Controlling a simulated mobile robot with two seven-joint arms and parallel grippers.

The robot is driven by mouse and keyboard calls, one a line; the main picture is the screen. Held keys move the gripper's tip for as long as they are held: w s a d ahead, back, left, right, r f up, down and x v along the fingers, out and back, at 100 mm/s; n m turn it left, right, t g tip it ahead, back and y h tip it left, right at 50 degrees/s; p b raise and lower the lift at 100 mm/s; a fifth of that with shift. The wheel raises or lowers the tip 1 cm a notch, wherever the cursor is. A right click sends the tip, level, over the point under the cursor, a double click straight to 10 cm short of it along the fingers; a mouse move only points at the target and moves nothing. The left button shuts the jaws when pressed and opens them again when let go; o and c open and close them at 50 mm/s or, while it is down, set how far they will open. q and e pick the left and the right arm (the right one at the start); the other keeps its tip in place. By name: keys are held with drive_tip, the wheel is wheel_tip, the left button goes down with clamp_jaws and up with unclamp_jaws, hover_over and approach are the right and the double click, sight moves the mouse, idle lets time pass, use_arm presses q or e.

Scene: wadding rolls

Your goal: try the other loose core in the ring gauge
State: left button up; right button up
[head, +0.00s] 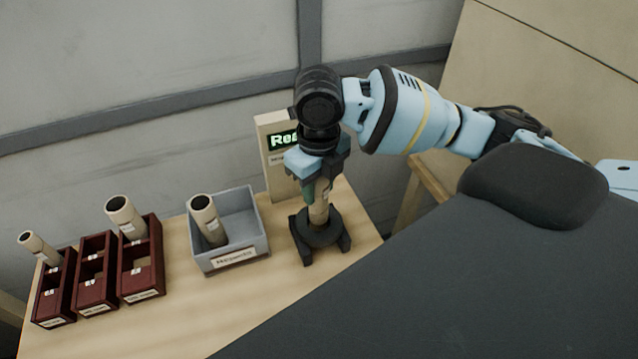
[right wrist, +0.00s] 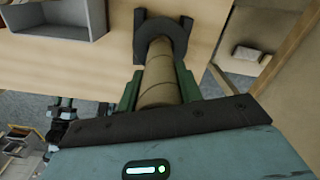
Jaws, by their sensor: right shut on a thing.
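My right gripper (head: 316,182) is above the ring gauge, shut on a tan cardboard core (head: 319,210). The core stands about upright, its lower end at the dark ring gauge (head: 307,254) on the bench. In the right wrist view the core (right wrist: 160,80) runs between the green fingers (right wrist: 160,92) to the gauge's dark collar (right wrist: 157,24). I cannot tell how deep its end sits in the ring. Another core (head: 208,220) leans in the grey tray (head: 258,222). My left gripper is not in view.
Dark red boxes stand at the bench's left: the left (head: 53,304) and right (head: 146,282) hold cores, the middle one (head: 96,283) shows none. A display board (head: 279,168) behind the gauge has green letters, partly hidden by my gripper. Bare bench (head: 185,325) lies in front.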

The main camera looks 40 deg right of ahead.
sight(319, 205)
drive_tip(key=shift+f+p, duration=0.35)
drive_tip(key=shift+f, duration=2.55)
idle(5.1)
